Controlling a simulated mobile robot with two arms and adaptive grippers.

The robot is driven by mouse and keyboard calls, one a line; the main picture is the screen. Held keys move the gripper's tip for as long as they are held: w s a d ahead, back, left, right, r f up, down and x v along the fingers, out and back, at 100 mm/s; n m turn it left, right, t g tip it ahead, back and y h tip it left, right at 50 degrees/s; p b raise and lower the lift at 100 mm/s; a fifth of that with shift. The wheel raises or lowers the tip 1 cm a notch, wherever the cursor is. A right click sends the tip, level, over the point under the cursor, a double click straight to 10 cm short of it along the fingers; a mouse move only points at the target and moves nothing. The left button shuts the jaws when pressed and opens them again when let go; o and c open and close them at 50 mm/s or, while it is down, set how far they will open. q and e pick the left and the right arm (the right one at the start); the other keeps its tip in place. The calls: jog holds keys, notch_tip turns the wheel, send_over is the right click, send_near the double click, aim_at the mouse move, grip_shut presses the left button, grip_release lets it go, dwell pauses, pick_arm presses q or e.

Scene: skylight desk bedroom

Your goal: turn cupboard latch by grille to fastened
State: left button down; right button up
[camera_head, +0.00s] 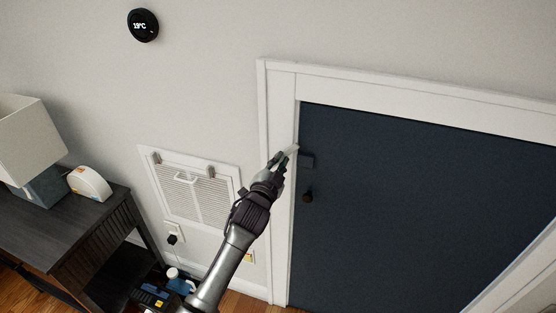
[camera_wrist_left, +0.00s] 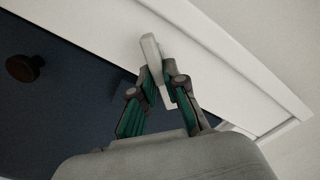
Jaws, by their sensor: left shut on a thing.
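The dark blue cupboard door (camera_head: 420,210) sits closed in its white frame, right of the grille (camera_head: 195,188). The latch is a small pale bar (camera_head: 293,149) on the frame's left upright near the door edge; the left wrist view shows the bar (camera_wrist_left: 151,52) too. My left gripper (camera_head: 283,156) is shut on this bar, with its green-padded fingers (camera_wrist_left: 164,86) on either side. The fingers hide part of the bar and its pivot. A dark bracket (camera_head: 308,161) sits on the door edge beside the gripper. My right gripper is out of view.
A round dark knob (camera_head: 307,197) sticks out below the bracket. At left are a dark desk (camera_head: 60,225) with a lamp (camera_head: 28,140) and a white device (camera_head: 91,184). A thermostat (camera_head: 143,25) is high on the wall. Bottles (camera_head: 176,280) stand low near my arm.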

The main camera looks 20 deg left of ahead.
pick_arm(q)
jog(key=shift+d+f+m, duration=0.1)
jog(key=shift+f+m, duration=0.1)
jog(key=shift+m, duration=1.4)
jog(key=shift+d+f+m, duration=0.1)
jog(key=shift+f+m, duration=0.05)
jog(key=shift+m, duration=1.45)
jog(key=shift+d+f+m, duration=0.1)
jog(key=shift+f+m, duration=0.1)
jog(key=shift+m, duration=1.4)
jog(key=c, duration=1.2)
grip_release()
jog(key=shift+w+f, duration=0.1)
jog(key=s, duration=1.2)
jog(key=shift+a, duration=0.2)
